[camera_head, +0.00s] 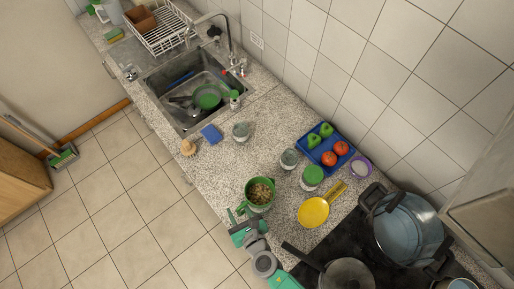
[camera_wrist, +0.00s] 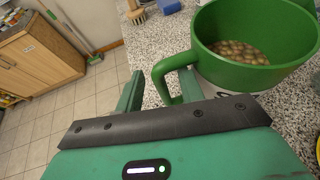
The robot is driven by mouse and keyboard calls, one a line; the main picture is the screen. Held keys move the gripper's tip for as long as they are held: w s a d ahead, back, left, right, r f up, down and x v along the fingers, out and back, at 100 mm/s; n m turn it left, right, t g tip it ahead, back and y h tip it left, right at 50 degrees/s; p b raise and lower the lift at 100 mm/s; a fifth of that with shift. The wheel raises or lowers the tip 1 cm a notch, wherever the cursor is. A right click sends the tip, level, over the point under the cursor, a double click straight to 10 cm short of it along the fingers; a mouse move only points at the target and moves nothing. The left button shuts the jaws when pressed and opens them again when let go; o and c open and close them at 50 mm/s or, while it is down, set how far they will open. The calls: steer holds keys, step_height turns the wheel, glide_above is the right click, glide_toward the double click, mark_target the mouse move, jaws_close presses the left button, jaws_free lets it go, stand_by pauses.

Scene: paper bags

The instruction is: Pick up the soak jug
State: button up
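The soak jug is a green jug (camera_head: 259,193) with beans or similar pieces inside, upright on the speckled counter near its front edge. In the wrist view the jug (camera_wrist: 250,72) fills the upper right, its handle (camera_wrist: 160,72) facing my gripper. My gripper (camera_head: 238,217) is at the handle side of the jug. In the wrist view my gripper (camera_wrist: 160,88) is open, with the left finger outside the handle and the right finger by the handle's opening, near the jug wall. A gap shows between the left finger and the handle. Contact on the right finger is unclear.
A blue tray (camera_head: 318,151) holds apples and tomatoes. The hob with pots (camera_head: 347,274) is lower right, the sink (camera_head: 180,75) upper left.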

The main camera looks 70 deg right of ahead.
steer(key=shift+x, duration=1.2)
jaws_close()
steer(key=shift+r, duration=0.1)
